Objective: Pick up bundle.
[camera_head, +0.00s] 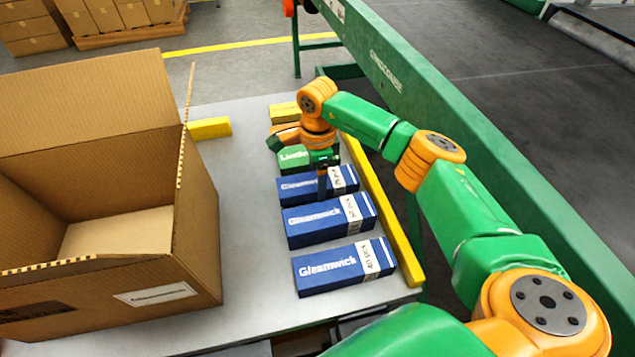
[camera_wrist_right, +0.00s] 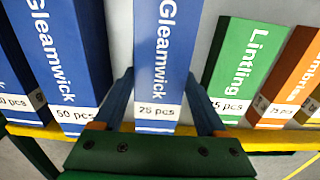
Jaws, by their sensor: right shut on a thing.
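Several bundles lie in a row on the grey table (camera_head: 245,265). My right gripper (camera_head: 322,180) is shut on the farthest blue Gleamwick bundle (camera_head: 297,189). In the right wrist view this bundle (camera_wrist_right: 165,50), marked 25 pcs, sits between the two fingers (camera_wrist_right: 163,112). I cannot tell whether it is clear of the table. Two more blue Gleamwick bundles lie nearer, a middle one (camera_head: 312,226) and a near one (camera_head: 325,270). A green Lintling bundle (camera_head: 293,158) is just beyond the held one, with an orange bundle (camera_wrist_right: 293,75) past it. My left gripper is not in view.
A large open cardboard box (camera_head: 200,230) stands on the left and looks empty. A yellow rail (camera_head: 400,245) edges the table's right side. A green-framed conveyor (camera_head: 480,130) runs beyond it. Bare table lies between box and bundles.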

